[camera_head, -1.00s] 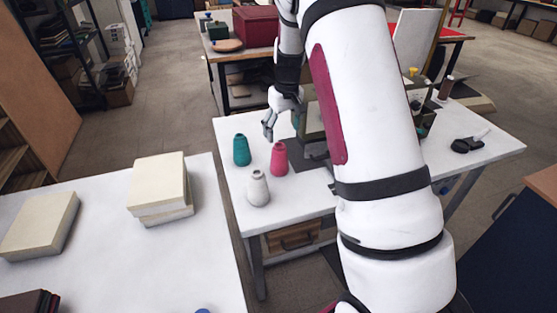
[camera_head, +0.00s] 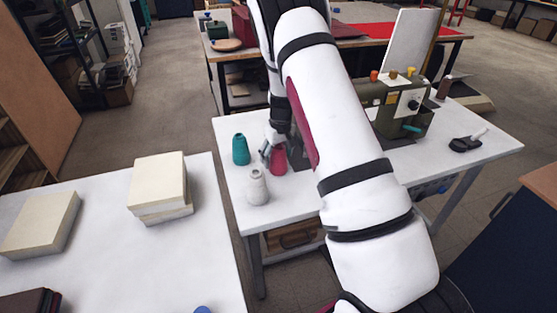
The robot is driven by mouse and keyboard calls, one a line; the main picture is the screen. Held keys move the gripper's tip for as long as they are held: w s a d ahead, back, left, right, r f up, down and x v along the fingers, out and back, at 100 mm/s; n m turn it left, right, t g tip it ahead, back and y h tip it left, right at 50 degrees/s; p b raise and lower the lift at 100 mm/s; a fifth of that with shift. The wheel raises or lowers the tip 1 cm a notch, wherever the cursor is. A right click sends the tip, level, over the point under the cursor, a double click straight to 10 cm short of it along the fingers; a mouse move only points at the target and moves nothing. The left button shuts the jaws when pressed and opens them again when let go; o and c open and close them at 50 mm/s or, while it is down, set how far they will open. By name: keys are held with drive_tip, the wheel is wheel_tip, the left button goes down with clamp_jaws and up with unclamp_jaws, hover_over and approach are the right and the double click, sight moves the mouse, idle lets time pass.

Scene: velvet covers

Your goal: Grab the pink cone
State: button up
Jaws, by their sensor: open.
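The pink cone (camera_head: 278,161) of thread stands upright on the white table (camera_head: 310,209), between a teal cone and a white cone. My gripper (camera_head: 267,155) is down at the pink cone, its fingers by the cone's upper left side and covering part of it. The gripper is open. I cannot tell whether a finger touches the cone or whether the cone lies between both fingers.
A teal cone (camera_head: 240,150) stands just left of the gripper and a white cone (camera_head: 257,188) just in front. A green sewing machine (camera_head: 392,112) stands to the right. Cream blocks (camera_head: 158,184) lie on a separate white table (camera_head: 110,262).

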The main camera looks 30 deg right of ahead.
drive_tip(key=c, duration=1.2)
drive_tip(key=shift+c, duration=0.2)
